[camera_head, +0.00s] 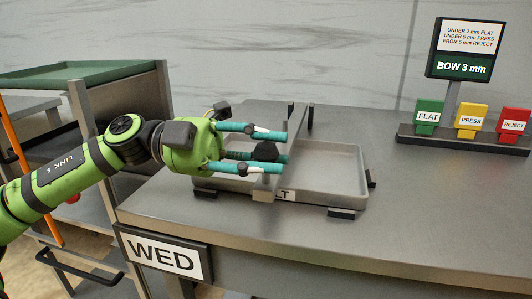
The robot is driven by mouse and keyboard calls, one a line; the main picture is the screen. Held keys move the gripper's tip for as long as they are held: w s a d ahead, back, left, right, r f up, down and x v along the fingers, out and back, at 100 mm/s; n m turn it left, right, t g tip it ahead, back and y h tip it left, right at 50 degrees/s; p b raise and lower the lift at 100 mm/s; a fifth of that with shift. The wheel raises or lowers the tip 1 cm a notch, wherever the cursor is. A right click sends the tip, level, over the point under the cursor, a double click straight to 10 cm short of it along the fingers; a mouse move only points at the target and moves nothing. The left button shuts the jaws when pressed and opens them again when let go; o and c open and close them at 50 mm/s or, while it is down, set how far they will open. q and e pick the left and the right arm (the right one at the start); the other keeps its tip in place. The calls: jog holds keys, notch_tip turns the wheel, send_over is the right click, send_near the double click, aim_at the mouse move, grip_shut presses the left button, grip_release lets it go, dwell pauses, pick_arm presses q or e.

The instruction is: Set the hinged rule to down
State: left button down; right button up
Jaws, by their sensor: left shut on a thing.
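The hinged rule (298,120) is a grey bar that crosses over the grey tray (345,197) from its back edge to its front edge. Its middle is partly hidden by my fingers. My left gripper (284,147) comes in from the left with its teal fingers around a black knob (265,151) at the rule, and it is shut on it. I cannot tell how far the rule's lower edge is from the tray. My right gripper is not in view.
A sign (464,65) reads BOW 3 mm. Below it stand green FLAT (428,116), yellow PRESS (469,121) and red REJECT (513,125) tabs. Dark blocks (347,213) sit at the tray's edges. The metal bench (430,215) is clear at right. A green tray (75,75) lies on the left rack.

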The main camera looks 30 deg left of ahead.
pick_arm(q)
jog(key=shift+d+f, duration=0.1)
jog(key=shift+f, duration=0.4)
jog(key=c, duration=0.9)
grip_release()
jog(key=shift+o, duration=0.2)
jog(key=shift+r, duration=0.1)
jog(key=shift+s+a, duration=0.1)
jog(key=shift+a, duration=0.5)
jog(key=v, duration=0.9)
jog(key=shift+a, duration=0.3)
jog(key=shift+s+a, duration=0.2)
jog(key=shift+a, duration=0.5)
